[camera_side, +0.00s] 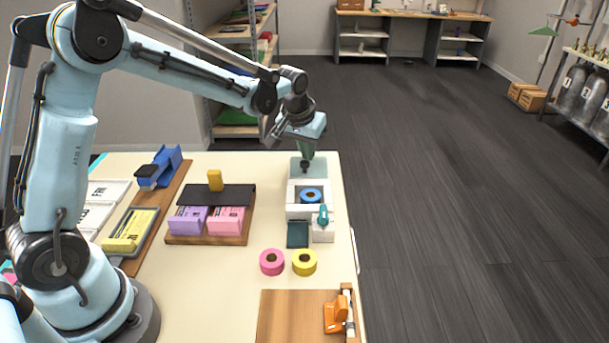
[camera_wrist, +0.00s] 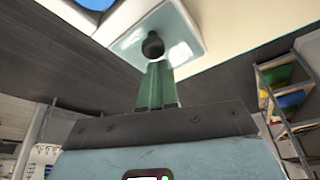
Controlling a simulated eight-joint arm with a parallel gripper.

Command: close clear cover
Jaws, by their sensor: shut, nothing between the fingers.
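The clear cover (camera_side: 309,172) is a pale, see-through panel with a dark round knob (camera_side: 305,165). It stands raised at the far end of a white box (camera_side: 301,208) near the table's right edge. The box is open and holds a blue tape roll (camera_side: 311,195). My gripper (camera_side: 306,155) points down at the knob and its green fingers are shut with nothing between them. In the wrist view, the fingertips (camera_wrist: 155,62) are at the dark knob (camera_wrist: 153,45) on the cover (camera_wrist: 180,28). I cannot tell whether they touch it.
A teal-handled piece (camera_side: 323,215) is at the box's near right. Pink (camera_side: 272,262) and yellow (camera_side: 304,262) tape rolls lie nearer. A wooden tray (camera_side: 212,239) with purple and pink packs stands left. The table between has free room.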

